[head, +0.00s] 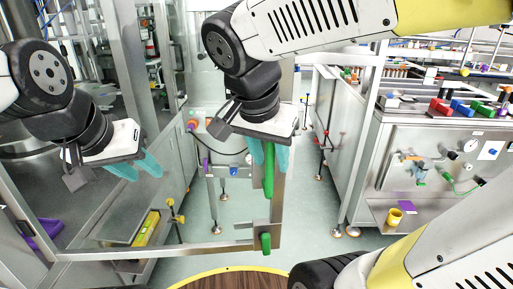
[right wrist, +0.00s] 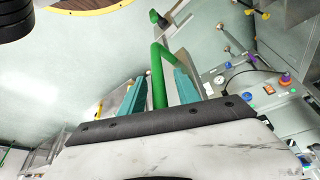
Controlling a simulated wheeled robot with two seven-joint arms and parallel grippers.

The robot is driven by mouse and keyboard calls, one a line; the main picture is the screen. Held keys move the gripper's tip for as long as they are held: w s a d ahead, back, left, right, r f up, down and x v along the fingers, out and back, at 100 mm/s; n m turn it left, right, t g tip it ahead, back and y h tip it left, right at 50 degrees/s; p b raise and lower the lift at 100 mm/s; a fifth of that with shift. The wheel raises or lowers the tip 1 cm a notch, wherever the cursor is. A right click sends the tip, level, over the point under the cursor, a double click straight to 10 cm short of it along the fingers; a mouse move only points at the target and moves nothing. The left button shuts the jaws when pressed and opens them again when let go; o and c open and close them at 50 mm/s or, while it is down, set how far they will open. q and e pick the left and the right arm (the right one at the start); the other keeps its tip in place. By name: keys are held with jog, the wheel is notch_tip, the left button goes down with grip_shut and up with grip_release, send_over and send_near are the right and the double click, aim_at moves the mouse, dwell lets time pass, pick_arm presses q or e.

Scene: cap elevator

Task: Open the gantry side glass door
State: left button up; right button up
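The gantry door is a metal-framed panel; its bottom rail (head: 150,251) runs across the lower left of the head view. I cannot make out clearly where the glass lies. A green handle (head: 269,180) stands near the frame's right edge, with a green end piece (head: 265,242) lower down. My right gripper (head: 264,152) is at the handle's upper part. In the right wrist view the handle (right wrist: 158,78) lies between the two teal fingers (right wrist: 160,92), which are apart with visible gaps. My left gripper (head: 140,168) is open and empty, left of the handle.
A yellow box (head: 146,229) lies on a low shelf behind the frame. A wall panel with buttons (head: 199,122) is behind the grippers. A bench with red, blue and green blocks (head: 463,108) stands at right. The floor (head: 320,215) right of the handle is clear.

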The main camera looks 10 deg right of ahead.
jog(key=v, duration=0.7)
jog(key=shift+s+r, duration=0.15)
jog(key=shift+r, duration=0.2)
